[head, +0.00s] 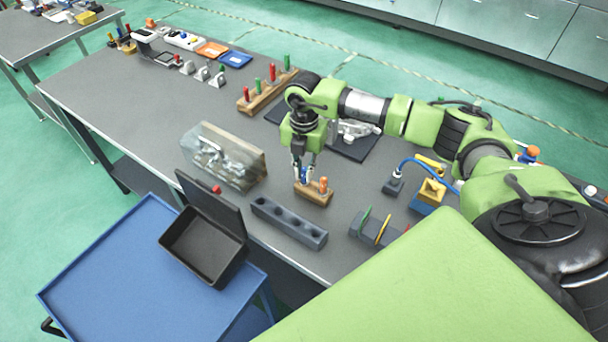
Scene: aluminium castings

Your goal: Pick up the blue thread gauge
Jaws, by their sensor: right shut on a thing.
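The blue thread gauge (306,174) is at the small wooden block (316,198), left of an orange gauge (323,184) that stands upright in it. My right gripper (303,175) points down over the block, shut on the blue gauge. Its fingers hide part of the gauge. I cannot tell whether the gauge's lower end is still inside the block. My left gripper is not in view.
A grey block with holes (289,222) lies in front. A clear box of castings (223,157) stands to the left, a wooden rack of red and green gauges (268,92) behind. A black open case (205,245) sits on the blue cart (110,270). The table's left middle is clear.

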